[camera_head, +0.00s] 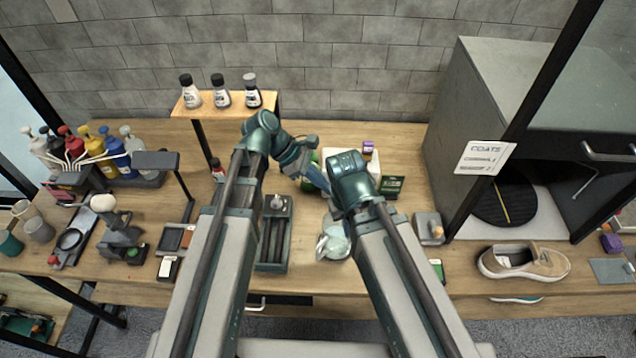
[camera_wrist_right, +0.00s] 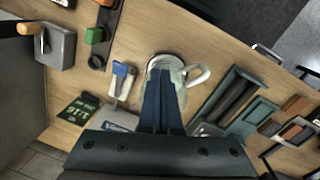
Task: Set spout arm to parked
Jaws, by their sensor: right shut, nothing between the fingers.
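I cannot make out a part that is clearly the spout arm. In the right wrist view, a pale bar with a blue piece (camera_wrist_right: 122,72) lies beside a translucent jug with a white handle (camera_wrist_right: 196,76). The jug shows partly in the head view (camera_head: 334,240), between my arms. My right gripper (camera_wrist_right: 160,92) is shut and empty, its dark blue fingers over the jug in that view. I cannot tell whether they touch it.
A green tray (camera_head: 273,268) lies left of the jug. A green box (camera_head: 391,186) stands behind it. A grey block with an orange knob (camera_head: 428,228) and a sneaker (camera_head: 523,262) are to the right. Pump bottles (camera_head: 97,155) and a post-mounted panel (camera_head: 155,160) are left.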

